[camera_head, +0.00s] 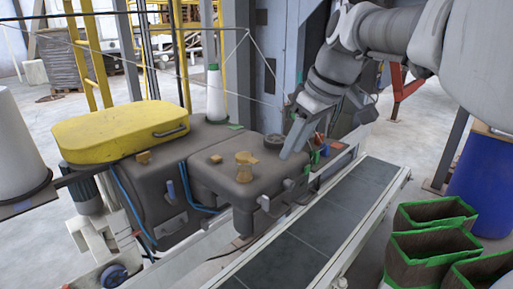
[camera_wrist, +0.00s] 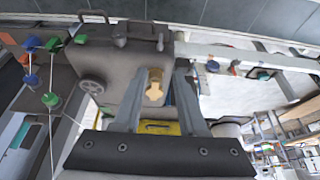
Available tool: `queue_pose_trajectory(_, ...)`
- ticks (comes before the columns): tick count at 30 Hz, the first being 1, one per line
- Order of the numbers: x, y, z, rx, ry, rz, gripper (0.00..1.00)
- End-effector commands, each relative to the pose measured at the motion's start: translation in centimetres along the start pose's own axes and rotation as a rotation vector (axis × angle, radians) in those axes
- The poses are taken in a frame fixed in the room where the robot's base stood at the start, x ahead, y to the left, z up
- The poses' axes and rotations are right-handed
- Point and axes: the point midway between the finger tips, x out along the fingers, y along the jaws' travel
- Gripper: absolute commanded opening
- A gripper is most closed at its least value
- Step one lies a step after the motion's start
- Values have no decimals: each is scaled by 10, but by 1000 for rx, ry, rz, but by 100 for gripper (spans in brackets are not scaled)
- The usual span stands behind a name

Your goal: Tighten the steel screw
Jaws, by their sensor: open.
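A tan, brass-coloured knob (camera_head: 244,165) stands on the near edge of the dark grey machine head (camera_head: 222,180). A tan piece with a wing-like end (camera_wrist: 154,88) shows between my fingers in the wrist view; I cannot tell whether they touch it. A smaller tan piece (camera_head: 216,158) and a round dark grey dial (camera_head: 274,141) sit on the head's top. A grey handwheel (camera_wrist: 93,85) shows in the wrist view. I cannot tell for sure which one is the steel screw. My gripper (camera_head: 296,142) is open, its fingers pointing down by the head's right side.
A yellow cover (camera_head: 120,130) lies at the left, with a white thread cone (camera_head: 215,93) behind. A dark conveyor belt (camera_head: 310,232) runs along the front. Open green-edged bags (camera_head: 432,246) stand at right, near a blue drum (camera_head: 482,190). Small coloured knobs (camera_wrist: 52,72) lie left in the wrist view.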

Motion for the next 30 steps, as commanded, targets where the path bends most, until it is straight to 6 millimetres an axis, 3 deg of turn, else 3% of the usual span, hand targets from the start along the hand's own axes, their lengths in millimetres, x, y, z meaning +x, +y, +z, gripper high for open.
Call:
queue_pose_trajectory(21, 142, -1, 2, 2, -4, -2, 41)
queue_pose_trajectory(30, 168, -1, 1, 3, -1, 0, 41)
